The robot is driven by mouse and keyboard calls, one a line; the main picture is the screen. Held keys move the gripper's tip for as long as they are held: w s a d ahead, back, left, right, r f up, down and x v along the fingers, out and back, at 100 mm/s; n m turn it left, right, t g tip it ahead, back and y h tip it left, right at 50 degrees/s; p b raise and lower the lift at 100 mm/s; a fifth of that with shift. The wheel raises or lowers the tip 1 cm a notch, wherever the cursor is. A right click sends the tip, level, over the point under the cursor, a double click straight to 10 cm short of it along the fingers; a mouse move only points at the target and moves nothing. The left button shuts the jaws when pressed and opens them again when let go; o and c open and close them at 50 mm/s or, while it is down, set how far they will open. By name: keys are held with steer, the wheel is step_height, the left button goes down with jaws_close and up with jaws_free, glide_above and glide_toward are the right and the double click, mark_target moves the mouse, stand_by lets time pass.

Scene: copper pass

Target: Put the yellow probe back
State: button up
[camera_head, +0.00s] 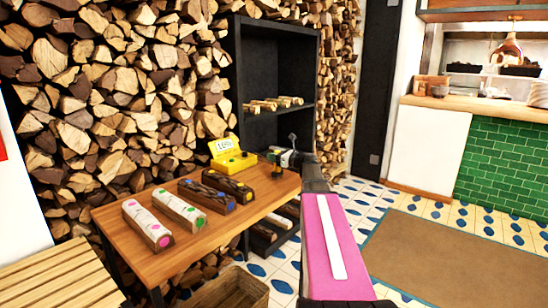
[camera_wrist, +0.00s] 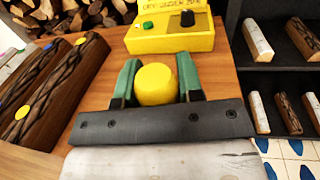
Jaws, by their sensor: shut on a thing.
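In the wrist view, my gripper (camera_wrist: 160,76) has two green fingers shut on the rounded yellow end of the probe (camera_wrist: 156,86). The rest of the probe is hidden below it. Just beyond the fingers stands a yellow meter box (camera_wrist: 170,41) with a green button, a black knob and partly cut-off lettering. In the head view, the meter box (camera_head: 230,154) is at the far end of the wooden table, and my gripper (camera_head: 280,160) is to its right, over the table's right end.
Several split logs with coloured dots lie on the table (camera_head: 185,240), left of my gripper; one dark log (camera_head: 229,186) has a yellow dot. A black shelf (camera_head: 275,80) with small wood pieces stands behind. A wooden crate (camera_head: 235,290) is on the floor in front.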

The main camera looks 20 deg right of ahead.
steer(key=o, duration=0.9)
steer(key=shift+r, duration=0.1)
steer(key=v, duration=1.2)
